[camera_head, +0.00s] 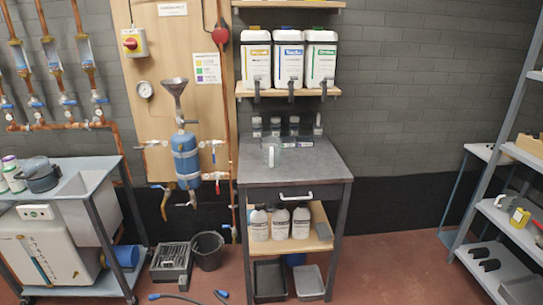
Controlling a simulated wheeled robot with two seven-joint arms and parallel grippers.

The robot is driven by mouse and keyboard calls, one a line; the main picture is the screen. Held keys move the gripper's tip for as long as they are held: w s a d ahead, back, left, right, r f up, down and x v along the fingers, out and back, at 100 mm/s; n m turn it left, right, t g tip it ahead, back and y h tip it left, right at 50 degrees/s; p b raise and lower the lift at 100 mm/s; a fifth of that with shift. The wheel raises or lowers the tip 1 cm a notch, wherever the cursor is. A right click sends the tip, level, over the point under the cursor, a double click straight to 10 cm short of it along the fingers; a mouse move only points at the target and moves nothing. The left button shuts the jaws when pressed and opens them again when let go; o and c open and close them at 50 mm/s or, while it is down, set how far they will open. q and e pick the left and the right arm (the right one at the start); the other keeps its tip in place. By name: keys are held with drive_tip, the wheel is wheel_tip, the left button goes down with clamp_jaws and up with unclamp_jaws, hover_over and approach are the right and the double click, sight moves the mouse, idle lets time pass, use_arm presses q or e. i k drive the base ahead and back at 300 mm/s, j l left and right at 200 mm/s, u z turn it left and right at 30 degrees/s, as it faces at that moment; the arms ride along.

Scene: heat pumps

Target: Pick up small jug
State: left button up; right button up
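A small clear jug (272,152) with a pale handle stands upright on the grey top of the workbench (300,168), left of the middle. Its outline is faint against the bench, and its contents cannot be made out. Neither of my grippers shows in the head view. Nothing is seen touching the jug.
Several small dark-capped containers (294,126) stand behind the jug. Three jerrycans (289,60) with taps sit on a shelf above. White bottles (280,223) stand under the bench. A bucket (207,250) is on the floor. The bench's front right is clear.

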sight(271, 156)
drive_tip(key=i+u, duration=0.15)
drive_tip(key=i, duration=0.3)
drive_tip(key=i+l+u, duration=0.2)
drive_tip(key=i, duration=0.25)
